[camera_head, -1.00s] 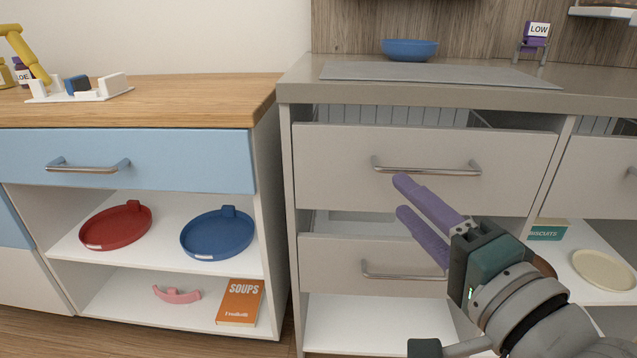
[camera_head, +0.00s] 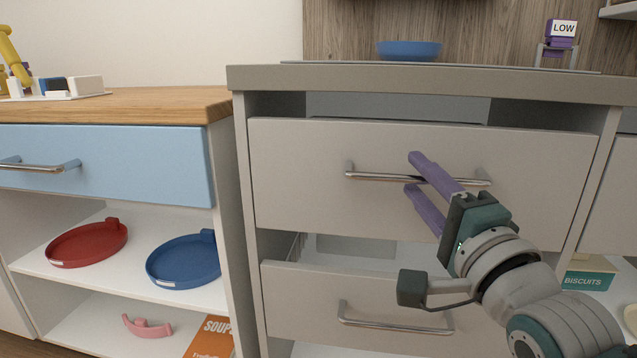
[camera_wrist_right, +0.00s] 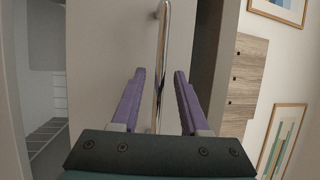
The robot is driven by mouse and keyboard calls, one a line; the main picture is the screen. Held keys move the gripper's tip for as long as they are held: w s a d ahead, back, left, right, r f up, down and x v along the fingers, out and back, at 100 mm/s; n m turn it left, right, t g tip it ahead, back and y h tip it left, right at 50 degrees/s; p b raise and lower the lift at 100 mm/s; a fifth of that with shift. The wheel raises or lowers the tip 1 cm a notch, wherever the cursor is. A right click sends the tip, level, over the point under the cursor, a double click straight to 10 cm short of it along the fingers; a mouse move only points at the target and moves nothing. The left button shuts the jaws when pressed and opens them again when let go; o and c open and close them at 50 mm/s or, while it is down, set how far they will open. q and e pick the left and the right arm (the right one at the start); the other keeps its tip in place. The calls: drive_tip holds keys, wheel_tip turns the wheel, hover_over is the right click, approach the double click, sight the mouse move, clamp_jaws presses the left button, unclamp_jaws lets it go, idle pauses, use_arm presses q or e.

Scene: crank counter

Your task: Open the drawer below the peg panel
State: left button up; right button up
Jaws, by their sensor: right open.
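The upper grey drawer (camera_head: 300,190) has a horizontal metal bar handle (camera_head: 370,177). Dark space shows above its front. My right gripper (camera_head: 411,172) is open at this handle, one purple finger above the bar and one below. In the right wrist view the handle (camera_wrist_right: 163,40) runs between the open fingers (camera_wrist_right: 160,75), with a gap on each side. A wooden slab with dark spots (camera_wrist_right: 245,80) shows there; I cannot tell if it is the peg panel. My left gripper is not in view.
A lower grey drawer (camera_head: 300,300) with its own handle (camera_head: 390,328) is below. At left stands a wood-topped cabinet (camera_head: 190,100) with a blue drawer (camera_head: 130,165) and shelves holding a red tray (camera_head: 85,246) and a blue tray (camera_head: 185,262). A blue bowl (camera_head: 408,50) stands on the counter.

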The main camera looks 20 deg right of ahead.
drive_tip(key=shift+w, duration=0.4)
drive_tip(key=shift+c, duration=0.4)
clamp_jaws()
idle(0.8)
